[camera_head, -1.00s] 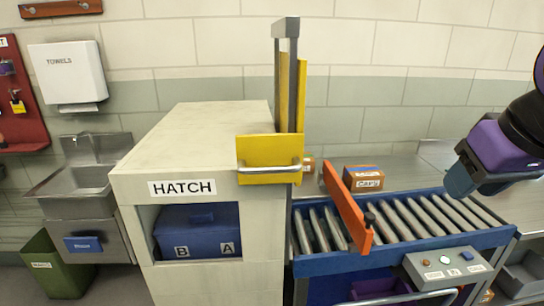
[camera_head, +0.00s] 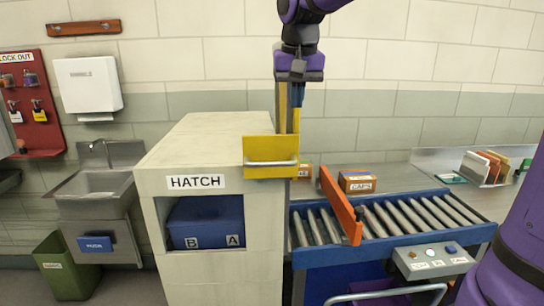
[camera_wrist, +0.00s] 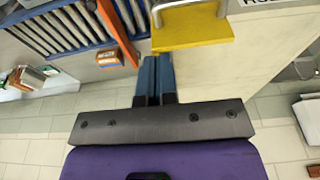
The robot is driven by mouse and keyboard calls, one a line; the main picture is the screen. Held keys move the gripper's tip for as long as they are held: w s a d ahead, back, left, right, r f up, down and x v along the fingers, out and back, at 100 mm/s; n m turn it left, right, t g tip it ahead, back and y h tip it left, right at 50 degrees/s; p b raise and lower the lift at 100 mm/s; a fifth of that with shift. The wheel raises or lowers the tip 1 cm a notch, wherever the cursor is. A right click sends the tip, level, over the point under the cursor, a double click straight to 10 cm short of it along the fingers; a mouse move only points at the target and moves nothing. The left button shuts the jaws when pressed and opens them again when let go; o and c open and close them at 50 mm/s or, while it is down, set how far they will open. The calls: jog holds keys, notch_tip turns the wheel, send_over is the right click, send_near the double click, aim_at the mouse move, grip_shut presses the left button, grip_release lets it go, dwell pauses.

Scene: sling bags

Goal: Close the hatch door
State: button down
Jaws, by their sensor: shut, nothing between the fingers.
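The hatch (camera_head: 195,260) is a cream cabinet labelled HATCH. Its front opening is uncovered, and a blue box (camera_head: 205,222) marked B and A sits inside. A yellow door panel (camera_head: 271,147) with a silver bar handle (camera_head: 270,163) stands raised at the cabinet's upper right, above the level of the opening. My gripper (camera_head: 297,102) points down behind the panel, by the yellow uprights; its blue fingers are together and empty. In the wrist view my fingertips (camera_wrist: 158,58) are near the edge of the yellow panel (camera_wrist: 192,30); I cannot tell if they touch.
Right of the hatch, a blue roller conveyor (camera_head: 420,215) has an orange bar (camera_head: 340,205) across it and a grey button box (camera_head: 435,258) in front. A brown carton (camera_head: 357,182) stands behind. A sink (camera_head: 97,185) and green bin (camera_head: 62,265) are at left.

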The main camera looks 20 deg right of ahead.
send_near(289, 162)
jog(key=f, duration=0.2)
jog(key=w+f, duration=0.1)
jog(key=f, duration=0.4)
jog(key=shift+w+d+f, duration=0.15)
jog(key=shift+w+d, duration=0.15)
jog(key=shift+f, duration=0.1)
